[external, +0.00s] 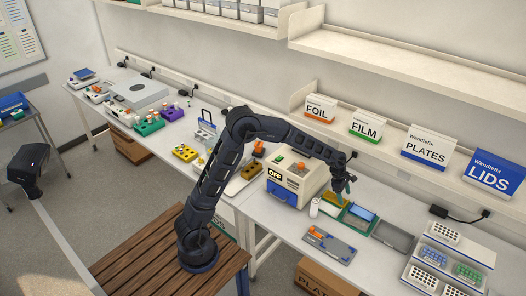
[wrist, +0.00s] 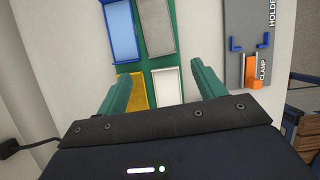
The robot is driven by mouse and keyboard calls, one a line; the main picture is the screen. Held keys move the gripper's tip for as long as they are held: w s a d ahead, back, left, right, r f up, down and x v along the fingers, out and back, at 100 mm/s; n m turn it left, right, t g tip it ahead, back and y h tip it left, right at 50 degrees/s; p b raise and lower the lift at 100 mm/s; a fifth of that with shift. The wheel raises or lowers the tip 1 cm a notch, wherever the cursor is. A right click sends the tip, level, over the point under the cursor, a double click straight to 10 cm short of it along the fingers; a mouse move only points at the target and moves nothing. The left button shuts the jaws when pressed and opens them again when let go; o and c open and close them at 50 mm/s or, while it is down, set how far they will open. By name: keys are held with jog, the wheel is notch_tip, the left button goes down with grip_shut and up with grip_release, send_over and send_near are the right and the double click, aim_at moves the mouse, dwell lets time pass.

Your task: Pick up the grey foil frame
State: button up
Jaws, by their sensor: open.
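The grey foil frame (wrist: 160,27) lies flat in the upper right compartment of a green tray (wrist: 147,66), in the wrist view. A blue frame (wrist: 121,32) lies to its left, a white one (wrist: 167,87) below it and a yellow one (wrist: 131,90) below left. My gripper (wrist: 163,70) is open and empty above the tray. Its green fingers point at the tray's middle, with the grey frame beyond the fingertips. They partly cover the yellow frame. In the external view, my gripper (external: 346,194) hangs over the tray, where the grey frame is hard to make out.
A grey holder board (external: 332,246) with an orange clamp (wrist: 253,72) lies beside the tray. A white bottle (external: 314,208) and a sealer marked OFF (external: 295,177) stand to the left in the external view. A grey plate (external: 394,236) lies to the right, before the rack (external: 450,255).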

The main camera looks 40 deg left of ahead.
aim_at(349, 219)
jog(key=x, duration=1.3)
jog(key=shift+a+f, duration=0.25)
jog(key=shift+a, duration=0.05)
jog(key=c, duration=0.7)
